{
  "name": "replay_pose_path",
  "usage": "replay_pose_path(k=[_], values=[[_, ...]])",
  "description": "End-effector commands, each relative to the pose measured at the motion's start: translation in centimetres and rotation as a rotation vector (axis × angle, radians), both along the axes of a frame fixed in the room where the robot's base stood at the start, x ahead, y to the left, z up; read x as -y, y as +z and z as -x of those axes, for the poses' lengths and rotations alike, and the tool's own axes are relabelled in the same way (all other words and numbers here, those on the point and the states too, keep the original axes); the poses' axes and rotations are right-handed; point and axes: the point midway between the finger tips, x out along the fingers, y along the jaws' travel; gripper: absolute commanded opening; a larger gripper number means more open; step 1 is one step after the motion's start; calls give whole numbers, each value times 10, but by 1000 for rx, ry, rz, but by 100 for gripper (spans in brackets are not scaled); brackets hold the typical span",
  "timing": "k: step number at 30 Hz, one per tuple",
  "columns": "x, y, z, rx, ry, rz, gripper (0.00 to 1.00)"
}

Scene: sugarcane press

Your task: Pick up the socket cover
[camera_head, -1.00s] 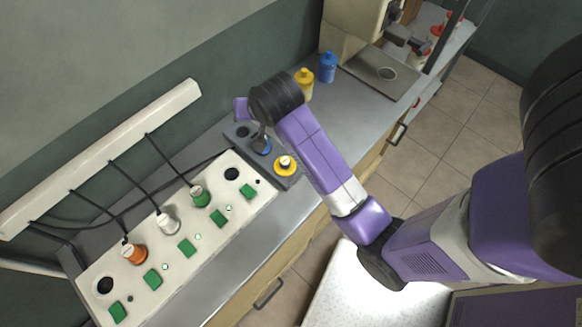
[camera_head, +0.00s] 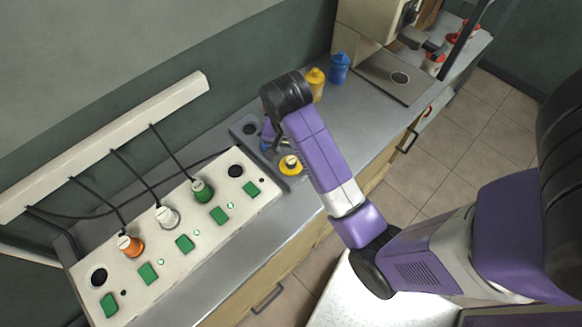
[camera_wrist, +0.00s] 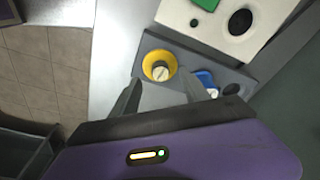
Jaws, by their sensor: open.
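A yellow round cover (camera_head: 290,164) with a pale centre knob sits on a grey holder (camera_head: 296,182) at the right end of the socket panel. In the wrist view the yellow cover (camera_wrist: 149,63) lies just beyond the fingertips, between them and slightly left. A blue cover (camera_wrist: 207,79) sits beside it on the holder, partly hidden by the right finger. In the head view the blue cover (camera_head: 267,146) is mostly hidden behind my gripper. My gripper (camera_wrist: 163,90) is open and empty, low over the holder, with no clear contact on either cover.
A cream panel (camera_head: 205,232) has green squares, black sockets, and orange, white and green plugs (camera_head: 203,190) with black cables. A dark socket hole shows at the holder's far end. Yellow (camera_head: 315,86) and blue (camera_head: 339,69) bottles stand behind my arm. The grey counter (camera_head: 345,130) has free room on the right.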

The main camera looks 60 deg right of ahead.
Motion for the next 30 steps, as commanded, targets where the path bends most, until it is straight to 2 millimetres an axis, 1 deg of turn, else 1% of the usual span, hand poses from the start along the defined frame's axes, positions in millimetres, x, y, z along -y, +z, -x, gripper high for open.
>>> replay_pose_path(k=[1,3,6,9,12,18,20,24,27,30], values=[[1,-10,-1,0,0,0,54],[3,-15,0,-5,0,-1,54],[6,-29,-1,-4,0,0,54],[7,-39,-2,-2,1,0,54],[8,-44,-3,-1,0,-1,54],[8,-44,-3,0,0,0,54],[8,-44,-3,0,0,0,44],[8,-44,-3,0,0,0,16],[8,-44,-3,0,0,0,0],[8,-44,-3,0,0,0,0]])
